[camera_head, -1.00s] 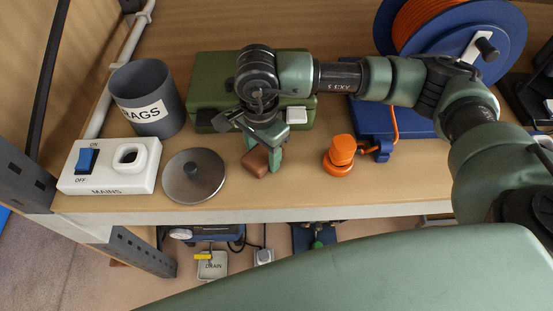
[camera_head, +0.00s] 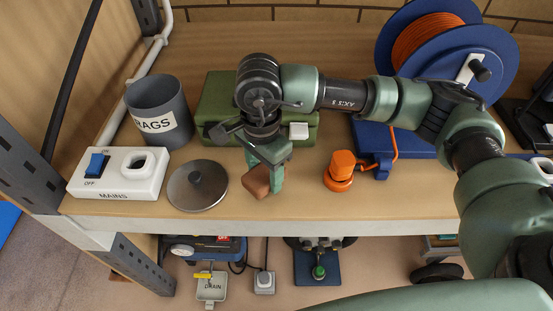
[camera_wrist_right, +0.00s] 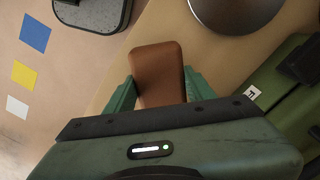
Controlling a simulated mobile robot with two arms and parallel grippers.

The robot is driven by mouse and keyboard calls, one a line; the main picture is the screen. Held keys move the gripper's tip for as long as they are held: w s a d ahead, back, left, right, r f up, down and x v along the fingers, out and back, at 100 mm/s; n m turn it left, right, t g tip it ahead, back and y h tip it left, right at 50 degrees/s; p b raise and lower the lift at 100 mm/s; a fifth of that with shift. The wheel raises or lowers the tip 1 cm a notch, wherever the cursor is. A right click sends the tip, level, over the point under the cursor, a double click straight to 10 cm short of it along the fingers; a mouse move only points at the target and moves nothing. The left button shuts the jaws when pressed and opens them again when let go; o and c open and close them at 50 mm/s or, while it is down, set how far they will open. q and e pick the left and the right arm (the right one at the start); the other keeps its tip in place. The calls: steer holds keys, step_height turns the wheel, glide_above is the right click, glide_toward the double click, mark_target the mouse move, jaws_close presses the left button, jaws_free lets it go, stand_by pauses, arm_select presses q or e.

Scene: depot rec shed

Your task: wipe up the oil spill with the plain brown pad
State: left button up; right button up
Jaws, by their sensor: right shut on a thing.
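The plain brown pad (camera_head: 257,182) is held by my right gripper (camera_head: 266,176) above the front part of the wooden bench, right of a round metal lid. In the right wrist view the pad (camera_wrist_right: 157,72) sits between the two green fingers, which are shut on it, and its far end sticks out past them. I cannot tell whether the pad touches the bench. No oil spill can be made out in either current view. My left gripper is not in view.
The metal lid (camera_head: 196,186), white mains switch box (camera_head: 118,174), grey rags bin (camera_head: 158,112) and green case (camera_head: 217,98) stand around the pad.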

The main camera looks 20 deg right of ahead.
steer(key=shift+r, duration=0.6)
step_height(320, 180, up, 2)
steer(key=shift+s+r+p, duration=0.1)
steer(key=shift+r+p, duration=0.05)
steer(key=shift+p, duration=0.35)
steer(key=shift+r, duration=0.4)
